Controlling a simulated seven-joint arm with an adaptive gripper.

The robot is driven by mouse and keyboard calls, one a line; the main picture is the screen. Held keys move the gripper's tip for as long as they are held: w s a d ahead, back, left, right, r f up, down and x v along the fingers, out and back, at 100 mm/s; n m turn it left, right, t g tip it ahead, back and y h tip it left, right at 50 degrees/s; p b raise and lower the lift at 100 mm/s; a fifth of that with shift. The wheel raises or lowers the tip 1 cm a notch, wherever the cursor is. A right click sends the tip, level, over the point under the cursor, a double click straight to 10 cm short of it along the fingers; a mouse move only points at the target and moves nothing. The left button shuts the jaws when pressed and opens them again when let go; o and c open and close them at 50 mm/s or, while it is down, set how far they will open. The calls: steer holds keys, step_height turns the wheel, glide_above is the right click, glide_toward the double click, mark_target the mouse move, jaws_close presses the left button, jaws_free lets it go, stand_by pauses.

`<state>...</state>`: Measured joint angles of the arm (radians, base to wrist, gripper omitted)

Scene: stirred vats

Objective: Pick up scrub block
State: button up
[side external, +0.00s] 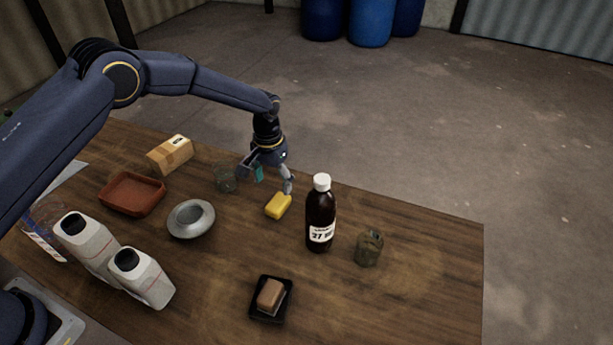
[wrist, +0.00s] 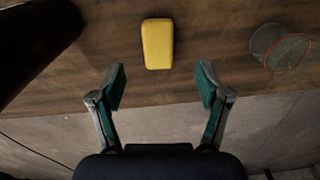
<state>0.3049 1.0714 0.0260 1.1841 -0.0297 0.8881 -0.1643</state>
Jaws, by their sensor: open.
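The scrub block appears to be the yellow block (side external: 278,205), lying on the wooden table left of the dark bottle. It also shows in the wrist view (wrist: 158,43), upper middle, lined up with the gap between my fingers and beyond their tips. My gripper (side external: 272,178) is open and empty, above the table close to the yellow block on its far side. In the wrist view both green-padded fingers stand wide apart and do not touch the block. A brown block (side external: 270,295) lies in a small black dish (side external: 256,312) at the front.
A dark bottle with a white cap (side external: 321,215) stands close right of the yellow block. A clear glass (side external: 227,178) is left of my gripper. A green canister (side external: 369,248), grey bowl (side external: 191,219), red tray (side external: 112,205), cardboard box (side external: 170,155) and white bottles (side external: 142,280) also stand here.

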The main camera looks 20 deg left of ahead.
mark_target(276, 204)
step_height(276, 204, down, 8)
steer(key=shift+s+d+f, duration=0.1)
steer(key=shift+d+f, duration=0.05)
steer(key=shift+f, duration=0.05)
stand_by(0.3)
steer(key=c, duration=1.1)
steer(key=shift+r, duration=0.1)
steer(key=shift+c, duration=0.2)
